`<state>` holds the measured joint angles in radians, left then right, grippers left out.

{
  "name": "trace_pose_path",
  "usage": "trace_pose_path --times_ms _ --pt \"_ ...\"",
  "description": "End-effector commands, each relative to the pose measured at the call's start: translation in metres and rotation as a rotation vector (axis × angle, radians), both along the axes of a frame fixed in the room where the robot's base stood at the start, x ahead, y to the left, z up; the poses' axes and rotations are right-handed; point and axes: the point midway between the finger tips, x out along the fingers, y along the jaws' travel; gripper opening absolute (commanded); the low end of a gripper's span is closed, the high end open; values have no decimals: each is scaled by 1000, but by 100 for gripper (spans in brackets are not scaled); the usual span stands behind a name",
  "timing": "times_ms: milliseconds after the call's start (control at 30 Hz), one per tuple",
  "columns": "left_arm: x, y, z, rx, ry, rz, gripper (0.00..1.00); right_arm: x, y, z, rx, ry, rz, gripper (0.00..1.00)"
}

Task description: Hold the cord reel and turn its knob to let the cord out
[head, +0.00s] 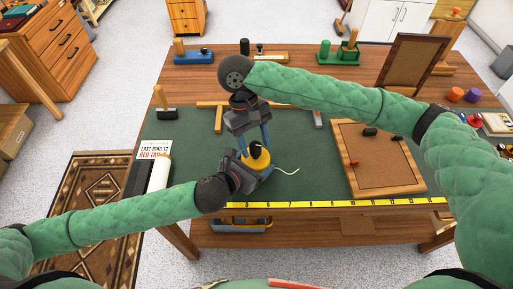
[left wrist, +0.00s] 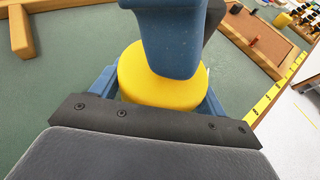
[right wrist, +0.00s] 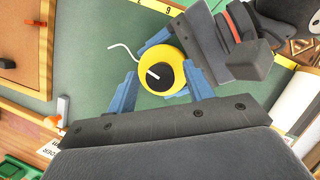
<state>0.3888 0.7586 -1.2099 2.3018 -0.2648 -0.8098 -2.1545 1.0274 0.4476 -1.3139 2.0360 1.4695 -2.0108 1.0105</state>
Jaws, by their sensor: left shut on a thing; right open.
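The cord reel (head: 258,160) is a yellow drum with a black knob (head: 255,149) on top; it stands on the green mat near the front edge. A short white cord end (head: 288,170) sticks out to its right. My left gripper (left wrist: 160,95) is shut on the drum from the side. My right gripper (right wrist: 160,95) points down from above, its blue fingers open on either side of the black knob. The right wrist view shows the yellow drum (right wrist: 179,58), the knob (right wrist: 158,78) and the white cord (right wrist: 124,50). I cannot tell whether the right fingers touch the knob.
A framed cork board (head: 375,165) lies to the right on the mat. A yellow tape measure (head: 335,203) runs along the front edge. A standing dark frame (head: 412,62) is at the back right. A black-based tool with a wooden handle (head: 166,113) stands at the left.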

Motion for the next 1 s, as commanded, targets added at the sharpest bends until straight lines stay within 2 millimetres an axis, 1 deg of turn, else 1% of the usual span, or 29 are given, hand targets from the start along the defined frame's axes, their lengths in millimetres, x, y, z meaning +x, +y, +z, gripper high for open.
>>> trace_pose_path --times_ms 33,200,400,567,800,833,933,967,1000 --pt "0 0 0 0 0 0 40 3 2 7 0 -4 0 52" --pt "0 0 0 0 0 0 40 11 6 27 1 -3 -1 52" --pt "0 0 0 0 0 0 40 16 9 42 -1 -2 -1 52" --pt "0 0 0 0 0 0 40 18 11 46 0 -1 -1 52" --pt "0 0 0 0 0 0 40 18 11 47 0 -1 -1 52" --pt "0 0 0 0 0 0 76 18 10 47 0 -1 -1 52" --pt "0 0 0 0 0 0 96 18 10 47 0 -1 -1 52" --pt "0 0 0 0 0 0 100 18 10 47 0 -1 -1 52" --pt "0 0 0 0 0 0 100 18 10 47 0 -1 -1 52"
